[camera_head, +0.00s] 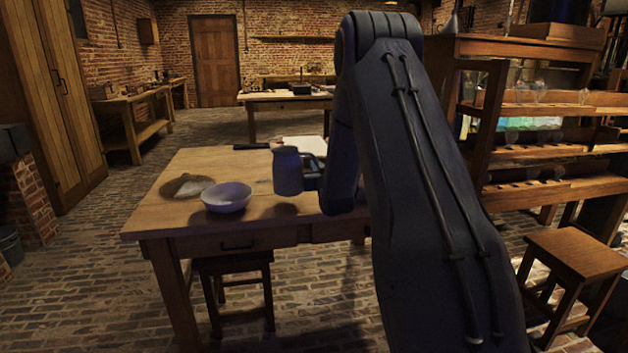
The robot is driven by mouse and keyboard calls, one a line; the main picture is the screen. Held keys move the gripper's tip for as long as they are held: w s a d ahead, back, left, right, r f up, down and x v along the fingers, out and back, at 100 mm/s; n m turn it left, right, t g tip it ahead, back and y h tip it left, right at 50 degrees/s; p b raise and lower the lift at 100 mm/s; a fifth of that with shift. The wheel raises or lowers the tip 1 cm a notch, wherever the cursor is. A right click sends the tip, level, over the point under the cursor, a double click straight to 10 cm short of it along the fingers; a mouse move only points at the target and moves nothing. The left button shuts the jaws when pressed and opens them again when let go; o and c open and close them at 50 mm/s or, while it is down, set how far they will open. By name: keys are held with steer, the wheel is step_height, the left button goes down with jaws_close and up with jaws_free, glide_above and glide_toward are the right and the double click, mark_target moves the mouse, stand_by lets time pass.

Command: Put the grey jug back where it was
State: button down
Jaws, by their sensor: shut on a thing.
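The grey jug (287,172) is upright above the wooden table (185,162), right of the bowl. A dark shadow on the tabletop below it suggests it is held a little above the surface. My gripper (309,180) reaches it from the right and is shut on the jug's right side, where its handle would be. My arm hides most of the gripper and the right part of the table. I cannot make out the fingertips clearly.
A pale bowl (227,197) stands near the table's front edge, beside a round brown mat or plate (187,186) with something pale on it. A dark long object (251,147) and white sheets (305,145) lie at the back. A stool (233,263) is under the table; another (573,254) stands right.

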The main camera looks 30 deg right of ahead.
steer(key=shift+f, duration=1.9)
steer(key=shift+f, duration=0.15)
steer(key=c, duration=1.9)
jaws_free()
steer(key=shift+o, duration=0.2)
